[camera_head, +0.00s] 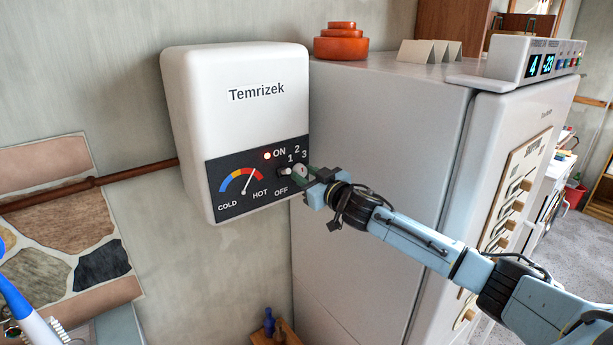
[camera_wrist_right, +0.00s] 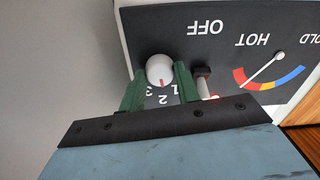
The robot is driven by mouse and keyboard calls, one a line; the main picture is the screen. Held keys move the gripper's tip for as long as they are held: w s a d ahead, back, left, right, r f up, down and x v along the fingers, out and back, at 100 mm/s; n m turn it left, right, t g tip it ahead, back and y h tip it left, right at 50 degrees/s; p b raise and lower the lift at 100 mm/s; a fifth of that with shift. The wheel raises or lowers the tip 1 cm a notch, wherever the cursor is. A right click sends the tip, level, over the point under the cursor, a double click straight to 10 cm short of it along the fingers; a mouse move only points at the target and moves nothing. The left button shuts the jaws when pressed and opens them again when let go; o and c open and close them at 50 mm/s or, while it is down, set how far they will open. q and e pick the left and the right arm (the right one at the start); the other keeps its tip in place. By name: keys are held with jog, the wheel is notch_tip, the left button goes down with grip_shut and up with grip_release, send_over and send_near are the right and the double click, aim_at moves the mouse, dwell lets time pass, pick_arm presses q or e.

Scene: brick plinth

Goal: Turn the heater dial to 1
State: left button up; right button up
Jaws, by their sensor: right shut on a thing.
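The white heater (camera_head: 235,90), marked Temrizek, hangs on the wall with a dark control panel (camera_head: 228,200). Its dial (camera_head: 300,171) is a round white knob at the panel's right edge, near the numbers 1, 2 and 3. In the right wrist view, which is upside down, the dial (camera_wrist_right: 160,69) shows a red mark pointing about at 2. My right gripper (camera_head: 306,174) is shut on the dial; its green fingers (camera_wrist_right: 160,88) lie on either side of the knob. My left gripper is not in view.
A dark switch (camera_wrist_right: 202,82) sits close beside one finger. The red lamp (camera_head: 267,155) by ON is lit, and the gauge needle points towards HOT. A copper pipe (camera_head: 135,172) runs left.

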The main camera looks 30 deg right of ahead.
jog(key=n, duration=0.7)
dwell(0.7)
jog(key=o, duration=0.7)
jog(key=shift+s+f, duration=0.1)
jog(key=shift+s, duration=0.5)
jog(key=s+d+b, duration=0.1)
jog(key=s+b, duration=0.3)
jog(key=s, duration=0.8)
jog(key=shift+s, duration=0.1)
